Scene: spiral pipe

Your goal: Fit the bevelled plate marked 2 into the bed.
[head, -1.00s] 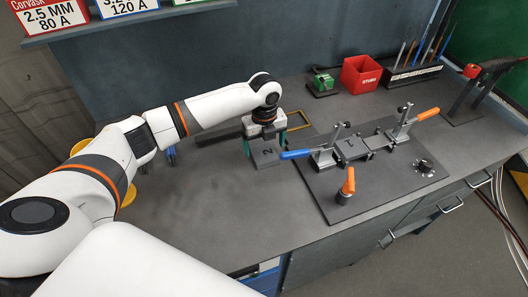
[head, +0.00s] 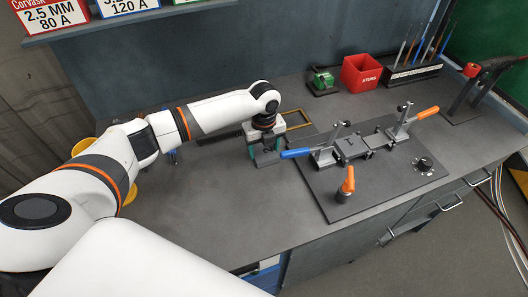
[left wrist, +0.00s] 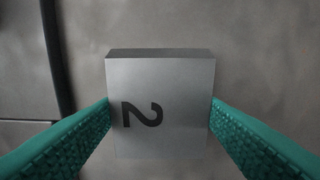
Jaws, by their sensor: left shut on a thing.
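The plate marked 2 (left wrist: 165,80) is a grey metal block, seen large in the left wrist view with its number turned sideways. My left gripper (left wrist: 160,112) is shut on it, one green finger on each side. In the head view the plate (head: 267,158) hangs in my left gripper (head: 266,146), just left of the fixture's blue handle. The bed (head: 350,148) is on the dark fixture plate (head: 385,183), to the right, between two clamps. Another grey plate seems to lie in it; its mark is too small to read. My right gripper is not in view.
The clamps have a blue handle (head: 296,153) and an orange handle (head: 428,113). An orange-handled lever (head: 347,184) stands at the fixture's front. A red box (head: 361,73) and a tool rack (head: 412,76) stand behind. The bench left of the fixture is mostly clear.

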